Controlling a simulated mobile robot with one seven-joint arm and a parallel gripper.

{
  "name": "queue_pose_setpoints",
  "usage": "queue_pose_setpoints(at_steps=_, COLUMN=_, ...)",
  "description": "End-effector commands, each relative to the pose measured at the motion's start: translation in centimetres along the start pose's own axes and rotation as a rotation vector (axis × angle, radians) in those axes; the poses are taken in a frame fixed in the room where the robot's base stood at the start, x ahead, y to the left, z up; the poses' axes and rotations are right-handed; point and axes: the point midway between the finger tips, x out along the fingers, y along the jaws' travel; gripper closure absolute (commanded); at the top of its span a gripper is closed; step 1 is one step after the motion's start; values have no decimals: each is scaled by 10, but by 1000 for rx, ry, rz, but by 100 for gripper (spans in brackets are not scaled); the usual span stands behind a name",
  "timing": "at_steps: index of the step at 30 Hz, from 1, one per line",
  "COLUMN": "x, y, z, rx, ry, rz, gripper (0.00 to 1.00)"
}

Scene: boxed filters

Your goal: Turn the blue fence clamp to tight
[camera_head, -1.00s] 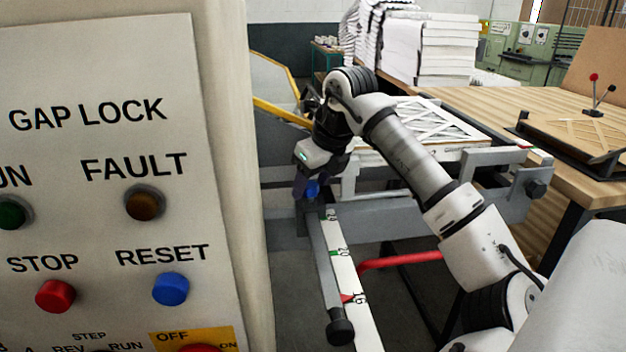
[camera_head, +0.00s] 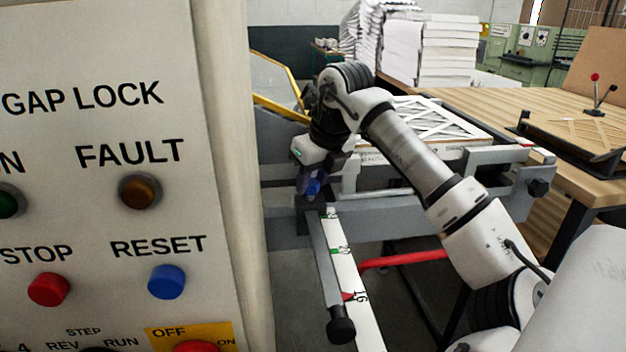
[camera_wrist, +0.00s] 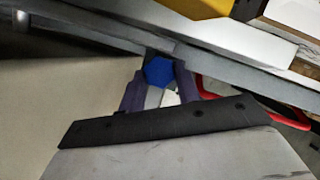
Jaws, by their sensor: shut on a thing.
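The blue fence clamp (camera_head: 313,187) sits at the far end of the ruled fence rail (camera_head: 345,262). My gripper (camera_head: 313,190) reaches down over it and hides part of it. In the wrist view the clamp shows as a blue six-sided knob (camera_wrist: 158,71) between the two dark fingers of my gripper (camera_wrist: 160,84). The fingers are shut on the knob. Whether the clamp is loose or tight cannot be told.
A control panel (camera_head: 120,210) with buttons fills the left side. A red bar (camera_head: 405,259) runs to the right of the rail. A wooden table (camera_head: 560,155) stands at the right, with stacked white filters (camera_head: 450,45) behind. A black knob (camera_head: 341,328) ends the rail's near side.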

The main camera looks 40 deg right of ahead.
Motion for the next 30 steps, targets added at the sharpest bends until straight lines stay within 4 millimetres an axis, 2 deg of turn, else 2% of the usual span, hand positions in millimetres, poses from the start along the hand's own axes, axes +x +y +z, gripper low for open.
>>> queue_pose_setpoints(at_steps=1, x=0, y=0, z=0, rx=2, ry=0, rz=0, gripper=90)
queue_pose_setpoints(at_steps=2, x=0, y=0, z=0, rx=3, ry=0, rz=0, gripper=66)
queue_pose_setpoints(at_steps=7, x=0, y=0, z=0, rx=2, ry=0, rz=0, gripper=46)
queue_pose_setpoints(at_steps=15, x=-1, y=0, z=0, rx=1, ry=0, rz=1, gripper=46)
queue_pose_setpoints(at_steps=19, x=-10, y=0, z=0, rx=1, ry=-1, rz=0, gripper=46)
queue_pose_setpoints(at_steps=23, x=-33, y=0, z=0, rx=1, ry=-2, rz=-2, gripper=46)
queue_pose_setpoints(at_steps=30, x=-89, y=0, z=0, rx=2, ry=-2, rz=-2, gripper=46)
